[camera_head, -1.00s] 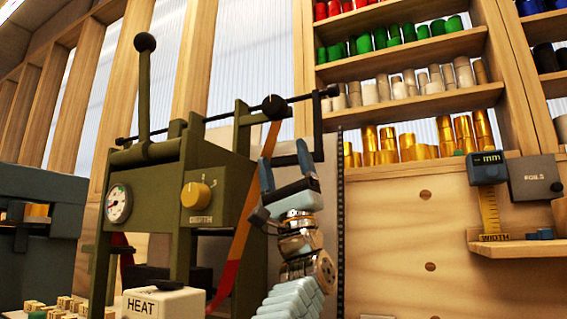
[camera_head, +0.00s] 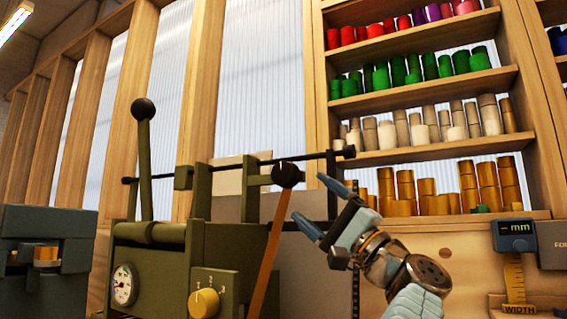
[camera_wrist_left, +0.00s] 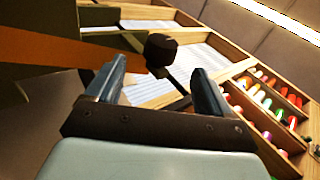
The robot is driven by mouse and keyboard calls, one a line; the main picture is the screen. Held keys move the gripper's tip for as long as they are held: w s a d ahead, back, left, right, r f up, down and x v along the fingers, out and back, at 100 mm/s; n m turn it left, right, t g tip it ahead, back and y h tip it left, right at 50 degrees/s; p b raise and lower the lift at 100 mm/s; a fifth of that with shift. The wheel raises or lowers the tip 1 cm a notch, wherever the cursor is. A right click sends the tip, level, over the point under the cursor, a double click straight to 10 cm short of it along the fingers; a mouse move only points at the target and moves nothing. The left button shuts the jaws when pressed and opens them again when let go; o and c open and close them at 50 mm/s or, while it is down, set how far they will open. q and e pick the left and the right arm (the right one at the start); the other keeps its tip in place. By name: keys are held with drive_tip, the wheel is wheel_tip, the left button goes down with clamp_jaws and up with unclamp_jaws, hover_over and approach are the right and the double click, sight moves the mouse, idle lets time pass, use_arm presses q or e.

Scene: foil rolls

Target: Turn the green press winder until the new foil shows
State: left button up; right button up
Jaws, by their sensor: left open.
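The green press (camera_head: 150,250) stands at left centre with its upright lever, gauge and yellow dial. Along its top runs a dark winder shaft with a black round hub (camera_head: 288,174) and a black end (camera_head: 347,152). A dark crank arm (camera_head: 332,190) hangs near that end, partly hidden by my gripper. An orange foil strip (camera_head: 270,250) slopes down from the hub; its lower end is out of frame. My left gripper (camera_head: 308,197) is open, pointing up-left just right of the hub. In the wrist view a black round end (camera_wrist_left: 160,50) shows beyond its parted fingers. My right gripper is out of view.
Shelves (camera_head: 410,152) of coloured foil rolls fill the back right. A blue-grey machine (camera_head: 40,275) stands at the left edge. A width gauge (camera_head: 514,236) hangs at lower right. Open air lies above the press, before the windows.

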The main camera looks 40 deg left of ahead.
sight(292, 182)
use_arm(q)
drive_tip(key=p+x, duration=0.3)
drive_tip(key=x, duration=0.5)
drive_tip(key=shift+a+r+p, duration=0.2)
drive_tip(key=shift+r+p, duration=0.2)
drive_tip(key=shift+a+r, duration=0.2)
drive_tip(key=shift+a, duration=0.25)
